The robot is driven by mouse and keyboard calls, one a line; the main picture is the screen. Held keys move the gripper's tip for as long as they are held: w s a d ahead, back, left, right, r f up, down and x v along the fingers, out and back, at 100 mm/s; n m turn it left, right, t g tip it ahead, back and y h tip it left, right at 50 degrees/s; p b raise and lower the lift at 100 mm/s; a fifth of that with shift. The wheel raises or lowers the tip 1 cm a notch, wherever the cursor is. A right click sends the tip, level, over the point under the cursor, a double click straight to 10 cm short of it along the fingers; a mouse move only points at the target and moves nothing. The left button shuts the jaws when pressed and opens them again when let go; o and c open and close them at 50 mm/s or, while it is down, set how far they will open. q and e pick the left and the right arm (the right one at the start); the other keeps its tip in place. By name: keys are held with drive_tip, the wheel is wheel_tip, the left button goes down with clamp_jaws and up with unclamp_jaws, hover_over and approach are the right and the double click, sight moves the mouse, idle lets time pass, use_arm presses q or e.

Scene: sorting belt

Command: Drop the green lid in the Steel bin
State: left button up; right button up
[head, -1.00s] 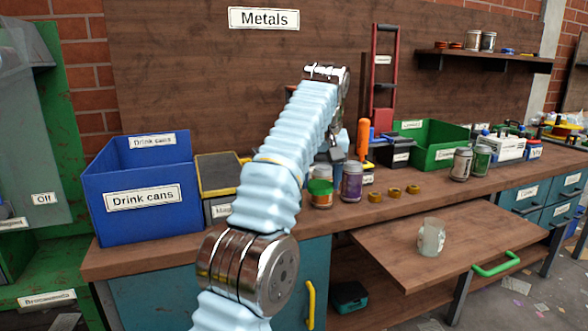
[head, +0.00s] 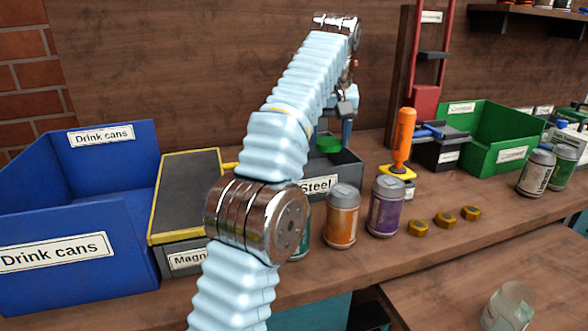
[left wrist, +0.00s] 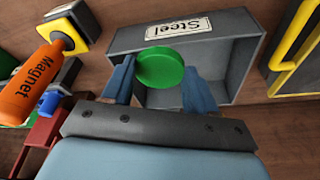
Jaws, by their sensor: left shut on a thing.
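The green lid (head: 328,143) is a round disc. My left gripper (head: 338,130) is shut on it, and it shows between the blue fingers in the left wrist view (left wrist: 160,67). The grey Steel bin (head: 345,172) stands on the bench under the lid. In the left wrist view, the bin's open top (left wrist: 230,62) lies behind the lid and fingers, with its label wall at the top of the picture. The lid appears above the bin; the exact height is hard to tell. My left arm hides part of the bin in the head view. My right gripper is not in view.
A Magnet bin (head: 185,200) and blue Drink cans bin (head: 80,230) stand left. An orange can (head: 342,215), purple can (head: 386,207) and brass nuts (head: 443,220) stand in front. An orange-handled magnet (head: 403,140) and green bin (head: 485,135) are to the right.

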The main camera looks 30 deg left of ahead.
use_arm(q)
drive_tip(key=a+f, duration=0.2)
drive_tip(key=a, duration=0.2)
drive_tip(key=a+f, duration=0.6)
drive_tip(key=a, duration=0.1)
drive_tip(key=shift+w+a+f, duration=0.1)
drive_tip(key=shift+a, duration=0.2)
drive_tip(key=shift+a+f, duration=0.2)
drive_tip(key=shift+f, duration=0.05)
drive_tip(key=shift+s+x, duration=0.2)
drive_tip(key=shift+x, duration=0.7)
drive_tip(key=shift+s+x, duration=0.2)
drive_tip(key=shift+x, duration=0.75)
drive_tip(key=shift+a, duration=0.1)
drive_tip(key=shift+f, duration=0.15)
drive_tip(key=shift+f+b, duration=0.35)
drive_tip(key=shift+f, duration=0.15)
drive_tip(key=o, duration=1.1)
